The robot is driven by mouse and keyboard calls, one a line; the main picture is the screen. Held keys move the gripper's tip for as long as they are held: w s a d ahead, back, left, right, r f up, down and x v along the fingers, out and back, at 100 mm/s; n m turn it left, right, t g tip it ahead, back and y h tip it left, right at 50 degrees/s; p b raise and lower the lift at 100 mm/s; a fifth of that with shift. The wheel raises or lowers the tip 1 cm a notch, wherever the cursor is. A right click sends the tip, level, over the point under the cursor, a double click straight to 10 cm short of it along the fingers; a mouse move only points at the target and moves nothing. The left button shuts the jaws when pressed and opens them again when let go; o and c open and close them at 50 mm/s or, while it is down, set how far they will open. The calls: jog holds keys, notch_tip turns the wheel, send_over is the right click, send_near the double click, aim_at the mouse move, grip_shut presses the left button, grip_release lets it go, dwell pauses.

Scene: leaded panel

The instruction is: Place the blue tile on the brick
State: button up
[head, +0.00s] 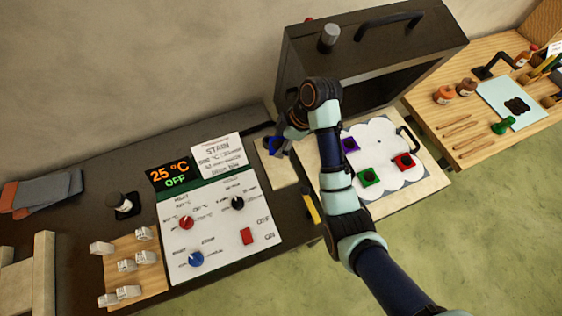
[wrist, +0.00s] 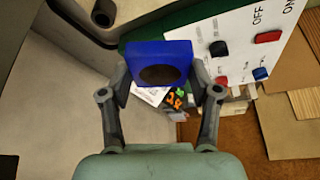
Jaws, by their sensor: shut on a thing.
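My gripper (head: 280,142) is shut on the blue tile (head: 273,147), above a pale flat slab. In the wrist view the blue tile (wrist: 138,52) is square with a dark round centre, pinched between the two fingers of my gripper (wrist: 163,82). The pale slab (head: 281,177), which may be the brick, lies between the control panel and the tile board. Its far part is hidden by my gripper. The head view does not show clearly whether the tile touches it.
A white board (head: 385,132) carries purple (head: 349,146), green (head: 369,178) and red (head: 404,162) tiles, in front of a dark open-fronted box (head: 300,65). A control panel (head: 215,215) reads 25 °C OFF. A wooden block with pale pieces (head: 148,276) stands left.

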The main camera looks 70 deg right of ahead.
aim_at(277, 170)
notch_tip(277, 170, down, 17)
jog(key=shift+r+b, duration=0.15)
jog(key=shift+b, duration=0.95)
jog(key=o, duration=1.3)
jog(key=p+v, duration=0.1)
jog(key=v, duration=1.1)
jog(key=shift+p, duration=0.4)
